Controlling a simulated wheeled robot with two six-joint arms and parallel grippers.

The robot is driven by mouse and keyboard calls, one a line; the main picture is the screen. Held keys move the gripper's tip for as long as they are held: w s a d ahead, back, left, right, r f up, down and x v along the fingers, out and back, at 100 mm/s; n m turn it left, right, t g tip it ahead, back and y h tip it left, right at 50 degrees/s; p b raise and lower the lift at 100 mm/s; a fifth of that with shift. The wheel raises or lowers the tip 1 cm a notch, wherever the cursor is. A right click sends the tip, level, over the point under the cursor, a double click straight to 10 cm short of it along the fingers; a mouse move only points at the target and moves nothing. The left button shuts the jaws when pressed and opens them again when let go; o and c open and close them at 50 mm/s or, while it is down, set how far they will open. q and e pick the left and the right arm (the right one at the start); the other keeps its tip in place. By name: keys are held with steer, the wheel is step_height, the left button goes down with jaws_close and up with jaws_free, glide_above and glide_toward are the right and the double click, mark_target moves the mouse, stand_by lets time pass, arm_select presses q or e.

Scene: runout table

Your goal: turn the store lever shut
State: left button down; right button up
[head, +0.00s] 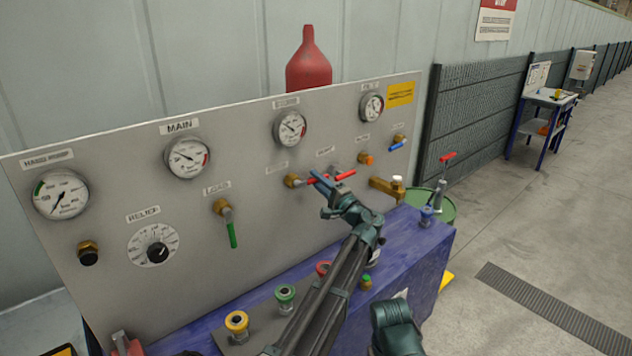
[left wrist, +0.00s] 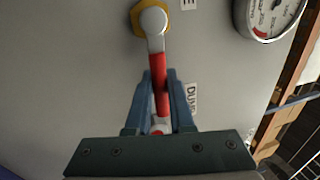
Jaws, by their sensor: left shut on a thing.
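The store lever has a red handle; in the head view (head: 309,182) it lies about level, running right from its brass valve (head: 292,180) on the grey panel. In the left wrist view the red handle (left wrist: 159,85) runs from the valve (left wrist: 152,20) down between the fingers. My left gripper (head: 322,183) is shut on this handle; its fingers also show in the wrist view (left wrist: 160,100). The fingers hide the handle's outer end in the head view. My right gripper is not in view.
Another red lever (head: 345,175) sits just right of my left gripper, under the dump label (head: 325,152). A green load lever (head: 233,235) hangs down to the left. A brass fitting (head: 385,187) sticks out at right. A blue bench (head: 420,265) juts out below the panel.

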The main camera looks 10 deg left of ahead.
arm_select(q)
steer(key=shift+r+n, duration=0.2)
steer(key=shift+n, duration=0.4)
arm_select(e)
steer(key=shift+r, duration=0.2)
arm_select(q)
steer(key=c, duration=0.8)
jaws_free()
steer(key=shift+s, duration=0.1)
